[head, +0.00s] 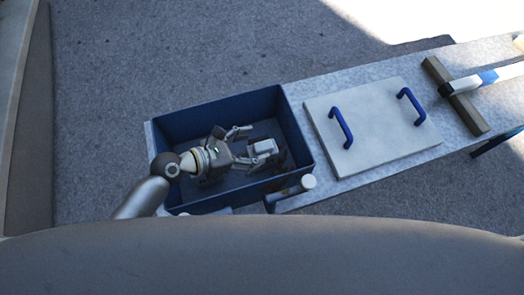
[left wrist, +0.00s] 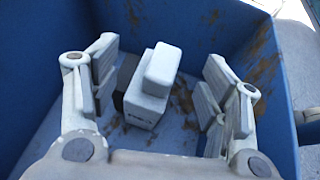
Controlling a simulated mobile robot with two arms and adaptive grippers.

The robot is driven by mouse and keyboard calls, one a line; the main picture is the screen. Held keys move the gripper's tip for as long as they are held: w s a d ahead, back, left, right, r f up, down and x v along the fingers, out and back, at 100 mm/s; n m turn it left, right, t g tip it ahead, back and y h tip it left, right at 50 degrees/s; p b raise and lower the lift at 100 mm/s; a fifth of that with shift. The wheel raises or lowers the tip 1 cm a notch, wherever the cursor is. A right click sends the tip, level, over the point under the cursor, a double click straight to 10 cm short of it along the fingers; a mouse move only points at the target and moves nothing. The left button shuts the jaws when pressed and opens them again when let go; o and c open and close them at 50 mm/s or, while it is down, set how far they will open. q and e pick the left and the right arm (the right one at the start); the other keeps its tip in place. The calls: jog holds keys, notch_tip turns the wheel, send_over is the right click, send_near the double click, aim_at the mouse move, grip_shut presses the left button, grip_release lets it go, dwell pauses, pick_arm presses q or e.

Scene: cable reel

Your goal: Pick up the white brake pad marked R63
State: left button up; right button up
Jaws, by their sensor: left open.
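A white brake pad (left wrist: 146,104), a blocky piece with a raised smaller block on top, stands in a blue bin. Its side bears dark lettering too blurred to read surely. In the left wrist view the open left gripper (left wrist: 157,95) has a finger on each side of the pad, with gaps on both sides. My right gripper is not in view.
The blue bin (head: 215,108) has tall walls close around my gripper, with brownish stains inside. A dark piece (left wrist: 126,75) sits beside the pad. To the right are a pale lid (head: 375,125) with blue handles and a wooden beam (head: 455,95).

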aim_at(263, 144)
pick_arm(q)
jog(key=x, duration=0.4)
jog(key=shift+d+f, duration=0.15)
jog(key=shift+d, duration=0.05)
grip_shut()
dwell(0.3)
jog(key=shift+r+p, duration=0.25)
jog(key=shift+p, duration=0.05)
